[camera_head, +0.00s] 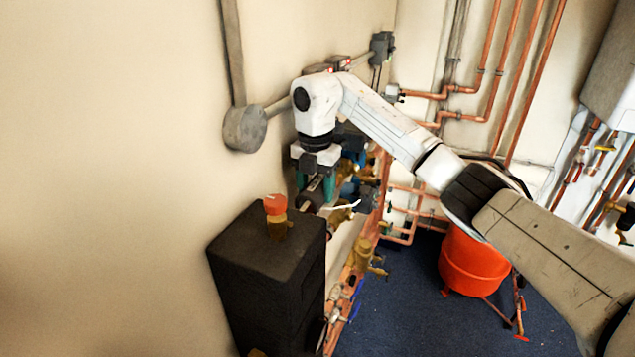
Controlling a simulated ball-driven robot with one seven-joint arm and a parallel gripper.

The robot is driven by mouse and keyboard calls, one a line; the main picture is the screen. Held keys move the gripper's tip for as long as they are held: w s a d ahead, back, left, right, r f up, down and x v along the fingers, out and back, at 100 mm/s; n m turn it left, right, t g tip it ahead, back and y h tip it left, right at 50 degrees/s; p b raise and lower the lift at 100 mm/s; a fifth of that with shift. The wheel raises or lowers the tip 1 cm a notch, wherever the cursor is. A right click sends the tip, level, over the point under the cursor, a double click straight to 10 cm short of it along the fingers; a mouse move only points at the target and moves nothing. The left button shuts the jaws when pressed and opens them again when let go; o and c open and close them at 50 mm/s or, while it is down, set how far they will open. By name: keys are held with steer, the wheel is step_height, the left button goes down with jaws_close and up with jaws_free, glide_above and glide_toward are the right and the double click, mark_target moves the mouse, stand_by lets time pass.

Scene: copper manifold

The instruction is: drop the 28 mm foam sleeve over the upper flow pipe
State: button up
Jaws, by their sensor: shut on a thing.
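My gripper (315,186) points down at the manifold, close to the wall, with teal fingers. It is shut on a short dark tube (312,197), which looks like the foam sleeve; its size cannot be read. The tube lies tilted between the fingers, just above and right of the black box's top. The upper flow pipe cannot be told apart for certain; the copper and brass pipework (360,258) runs below and right of my gripper, partly hidden by it. I cannot tell whether the sleeve touches any pipe.
A round grey junction box (244,129) is on the wall. Copper pipes (490,60) line the back wall.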

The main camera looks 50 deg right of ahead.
steer(key=shift+f+b, duration=0.65)
steer(key=shift+f, duration=1)
steer(key=shift+f, duration=0.25)
steer(key=o, duration=1.1)
steer(key=shift+r, duration=0.15)
